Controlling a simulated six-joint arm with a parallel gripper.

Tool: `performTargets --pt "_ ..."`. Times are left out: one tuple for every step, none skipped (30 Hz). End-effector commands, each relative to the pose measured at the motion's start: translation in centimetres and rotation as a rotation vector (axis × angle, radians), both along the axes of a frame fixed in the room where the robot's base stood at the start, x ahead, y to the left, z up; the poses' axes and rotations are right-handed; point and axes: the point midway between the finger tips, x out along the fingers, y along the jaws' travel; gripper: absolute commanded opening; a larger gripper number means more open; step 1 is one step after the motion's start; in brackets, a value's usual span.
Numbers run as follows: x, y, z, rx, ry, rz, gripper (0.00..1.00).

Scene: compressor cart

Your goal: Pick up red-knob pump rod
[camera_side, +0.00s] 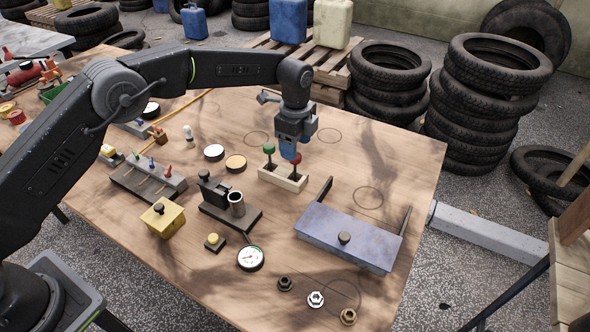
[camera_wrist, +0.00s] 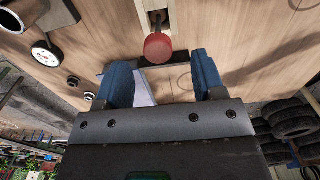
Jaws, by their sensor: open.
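The red-knob pump rod stands in a pale two-slot block (camera_side: 279,180). Its red knob (camera_side: 295,158) is the right-hand one of the pair in the side view and partly overlaps my gripper's tips. A green-knob rod (camera_side: 268,149) stands to its left in the same block. My gripper (camera_side: 289,153) points down just above the block. In the wrist view my blue fingers (camera_wrist: 156,62) are apart, with the red knob (camera_wrist: 158,48) showing between and just beyond their tips. Nothing is held. Contact with the knob cannot be told.
A purple-grey box (camera_side: 345,237) with upright dark arms lies to the right. A black bracket with a metal cup (camera_side: 237,204) stands to the left. A white gauge (camera_side: 250,258) and several nuts (camera_side: 316,299) lie nearer. The tabletop right of the block is mostly clear.

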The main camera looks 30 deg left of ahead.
Motion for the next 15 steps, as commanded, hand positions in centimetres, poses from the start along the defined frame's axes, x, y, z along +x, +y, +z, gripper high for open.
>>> performTargets --pt "0.0 0.0 -0.2 0.0 -0.001 0.0 0.63" --pt "0.0 0.0 -0.4 0.0 -0.001 0.001 0.63" --pt "0.0 0.0 -0.7 0.0 0.0 0.001 0.63" --pt "-0.1 0.0 -1.0 0.0 0.001 0.001 0.63" --pt "-0.1 0.1 -1.4 0.001 0.002 0.001 0.63" --pt "-0.2 0.1 -2.0 0.001 0.002 0.001 0.63" --pt "-0.2 0.1 -2.5 0.001 0.004 0.001 0.63" --pt "-0.3 0.1 -3.0 0.001 0.004 0.001 0.63" --pt "-0.3 0.1 -3.6 0.001 0.002 0.001 0.63" --pt "-0.3 0.1 -4.0 0.0 0.002 0.001 0.63" --pt "-0.3 0.1 -4.4 0.0 0.001 0.001 0.63" --pt "-0.2 0.1 -4.8 0.0 0.0 0.001 0.63" --pt "-0.2 0.1 -5.0 0.0 0.0 0.001 0.63" --pt "-0.2 0.1 -5.2 0.0 0.0 0.001 0.63" --pt "-0.2 0.1 -5.4 0.0 0.0 0.001 0.63"
